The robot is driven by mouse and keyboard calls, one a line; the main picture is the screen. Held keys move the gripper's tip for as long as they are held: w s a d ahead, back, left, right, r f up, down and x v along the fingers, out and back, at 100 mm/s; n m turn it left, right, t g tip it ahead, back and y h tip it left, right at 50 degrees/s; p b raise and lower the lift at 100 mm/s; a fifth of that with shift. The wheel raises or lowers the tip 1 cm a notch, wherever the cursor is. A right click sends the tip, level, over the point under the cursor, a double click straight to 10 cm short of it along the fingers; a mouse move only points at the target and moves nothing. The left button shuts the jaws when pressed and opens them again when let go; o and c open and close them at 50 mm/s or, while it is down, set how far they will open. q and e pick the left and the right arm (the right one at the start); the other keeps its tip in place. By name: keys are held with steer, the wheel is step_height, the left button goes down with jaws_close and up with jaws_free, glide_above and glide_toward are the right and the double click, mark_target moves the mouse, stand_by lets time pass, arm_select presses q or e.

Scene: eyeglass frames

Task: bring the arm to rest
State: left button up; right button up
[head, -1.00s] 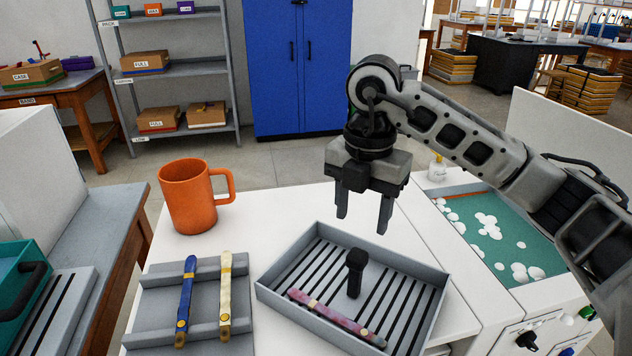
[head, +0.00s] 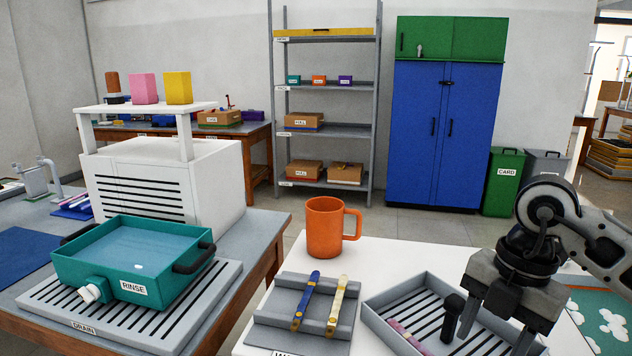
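My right gripper (head: 493,335) comes in from the right in the head view and hangs over the right part of the grey slotted tray (head: 375,314). Its fingers point down, stand apart and hold nothing that I can see. In the tray lie a pink-purple strip (head: 408,338), partly hidden, and an upright black knob-like piece (head: 452,318). Left of the tray, a blue strip (head: 307,299) and a cream strip (head: 338,305) lie side by side across a grey rack (head: 277,317). My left gripper is not in view.
An orange mug (head: 325,228) stands on the white table behind the rack. At left, a teal RINSE basin (head: 72,268) sits on a slotted drain board (head: 222,283). A white cabinet (head: 215,177) stands behind it. Shelves (head: 348,130) and a blue cupboard (head: 432,135) are farther back.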

steer(key=s+a+f+n+g+y, duration=0.3)
steer(key=a+y, duration=0.4)
steer(key=a, duration=0.6)
steer(key=s+a+r+t+y, duration=0.25)
steer(key=a+r+y, duration=0.25)
steer(key=a+y, duration=0.5)
steer(key=w+d+f+m+t+h, duration=0.3)
steer(key=d+f+m+t+h, duration=0.25)
steer(key=m+t, duration=0.45)
steer(key=w+d+f+m+t+h, duration=0.2)
steer(key=d+f+m+t+h, duration=0.5)
steer(key=m, duration=0.6)
steer(key=s+f+m+g+h, duration=0.2)
steer(key=s+f, duration=0.2)
steer(key=f, duration=0.4)
steer(key=shift+s+d+f, duration=0.25)
steer(key=shift+d+f, duration=0.05)
steer(key=shift+d, duration=0.05)
steer(key=s+f+g, duration=0.1)
steer(key=s+f, duration=0.1)
steer(key=s+f+g, duration=0.1)
steer(key=s+f, duration=0.1)
steer(key=s+d+f+m+g+h, duration=0.1)
steer(key=s+f, duration=0.1)
steer(key=shift+s+f+g, duration=0.1)
steer(key=shift+f+g, duration=0.1)
steer(key=shift+g, duration=0.05)
steer(key=shift+c, duration=0.2)
